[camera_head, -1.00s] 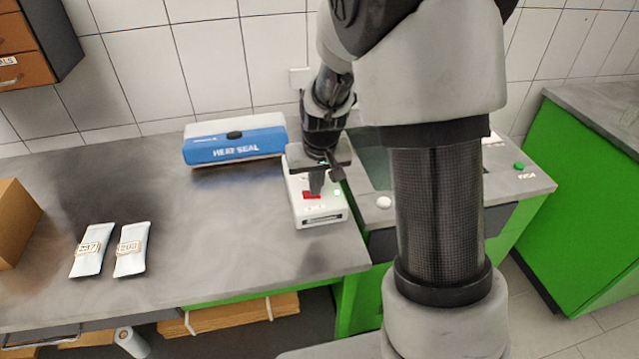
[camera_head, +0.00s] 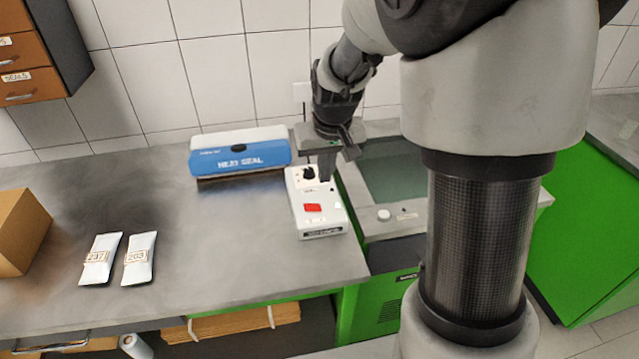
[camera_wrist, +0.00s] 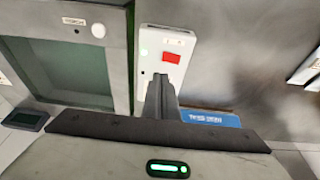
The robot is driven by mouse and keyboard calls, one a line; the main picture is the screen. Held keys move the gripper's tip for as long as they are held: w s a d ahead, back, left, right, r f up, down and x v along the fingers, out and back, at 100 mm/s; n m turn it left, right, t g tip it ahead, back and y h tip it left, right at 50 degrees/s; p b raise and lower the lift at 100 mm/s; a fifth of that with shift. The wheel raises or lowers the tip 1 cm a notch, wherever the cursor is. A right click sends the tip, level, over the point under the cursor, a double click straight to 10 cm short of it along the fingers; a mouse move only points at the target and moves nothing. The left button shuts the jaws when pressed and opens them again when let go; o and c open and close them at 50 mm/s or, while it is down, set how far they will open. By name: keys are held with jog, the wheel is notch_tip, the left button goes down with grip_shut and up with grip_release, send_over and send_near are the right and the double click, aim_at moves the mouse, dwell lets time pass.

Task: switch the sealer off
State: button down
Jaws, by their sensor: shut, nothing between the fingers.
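The sealer (camera_head: 240,158) is a blue and white bar marked HEAT SEAL, standing near the wall. To its right lies a white control box (camera_head: 322,228) with a red switch (camera_head: 312,207) and a black knob (camera_head: 309,173). My gripper (camera_head: 327,176) is shut and empty, pointing down over the box's far right part, behind the red switch and beside the knob. In the wrist view the fingers (camera_wrist: 161,88) are apart from the red switch (camera_wrist: 171,57), and the knob is hidden.
Two white pouches (camera_head: 139,258) lie on the grey bench at left, near a cardboard box (camera_head: 20,232). A green machine with a recessed window (camera_head: 390,175) and a round white button (camera_head: 384,215) adjoins the box at right. The bench's middle is clear.

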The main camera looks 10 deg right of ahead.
jog(key=shift+d+v, duration=0.25)
jog(key=shift+v, duration=0.7)
jog(key=shift+d+v, duration=0.2)
jog(key=shift+v, duration=0.8)
